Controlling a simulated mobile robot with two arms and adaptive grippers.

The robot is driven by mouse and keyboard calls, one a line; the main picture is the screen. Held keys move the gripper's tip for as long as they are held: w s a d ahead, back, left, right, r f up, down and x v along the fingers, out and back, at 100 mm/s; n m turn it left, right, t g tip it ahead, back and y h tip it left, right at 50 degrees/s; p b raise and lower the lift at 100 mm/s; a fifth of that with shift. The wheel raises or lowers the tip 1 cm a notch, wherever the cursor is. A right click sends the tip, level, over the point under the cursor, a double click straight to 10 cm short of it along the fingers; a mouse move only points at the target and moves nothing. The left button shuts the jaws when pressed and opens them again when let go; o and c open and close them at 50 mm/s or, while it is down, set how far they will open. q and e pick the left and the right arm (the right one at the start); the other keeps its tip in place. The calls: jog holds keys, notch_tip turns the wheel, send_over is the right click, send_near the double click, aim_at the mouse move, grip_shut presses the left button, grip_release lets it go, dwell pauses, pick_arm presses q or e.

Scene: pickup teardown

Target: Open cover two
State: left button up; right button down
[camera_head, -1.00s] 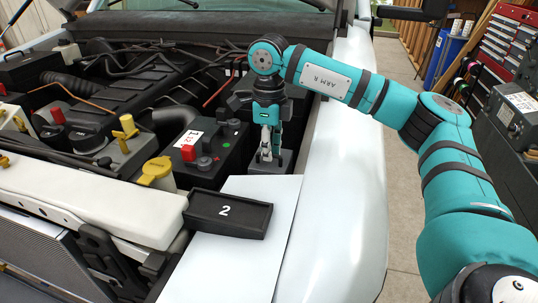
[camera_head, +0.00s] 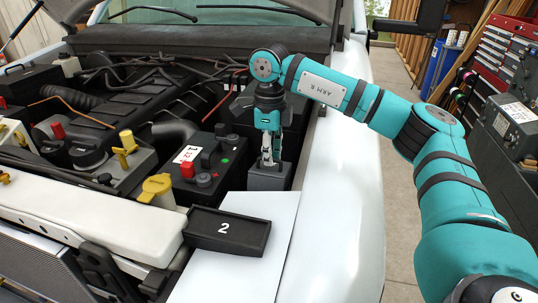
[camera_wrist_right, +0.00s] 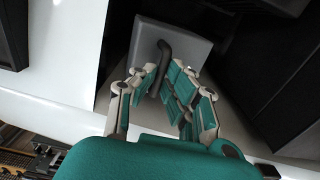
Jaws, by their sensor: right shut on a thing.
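A grey block-shaped cover (camera_head: 268,180) with a dark handle is at the right side of the engine bay, beside the black battery. My right gripper (camera_head: 267,163) points down at it, its fingers closed around the handle. In the right wrist view the cover (camera_wrist_right: 192,38) shows as a grey square, with the dark handle (camera_wrist_right: 163,60) between the fingers of my gripper (camera_wrist_right: 166,88). The black tray marked "2" (camera_head: 208,242) lies at the edge of the white panel. It looks empty. What lies under the cover is hidden. My left gripper is not in view.
The battery (camera_head: 226,160) with a red terminal cap stands left of the cover. A yellow cap (camera_head: 157,186) is in front of it. The white panel (camera_head: 232,275) is clear around the tray. The white fender (camera_head: 345,190) borders the right.

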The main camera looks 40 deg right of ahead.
jog(key=shift+w+d+r, duration=0.1)
jog(key=shift+r, duration=0.05)
jog(key=shift+w+d+r+p, duration=0.15)
jog(key=shift+w+d+p, duration=0.1)
jog(key=shift+p, duration=0.1)
jog(key=shift+w+d+r+p, duration=0.2)
jog(key=shift+w+d+p, duration=0.2)
jog(key=shift+w+d, duration=0.15)
jog(key=shift+d, duration=0.1)
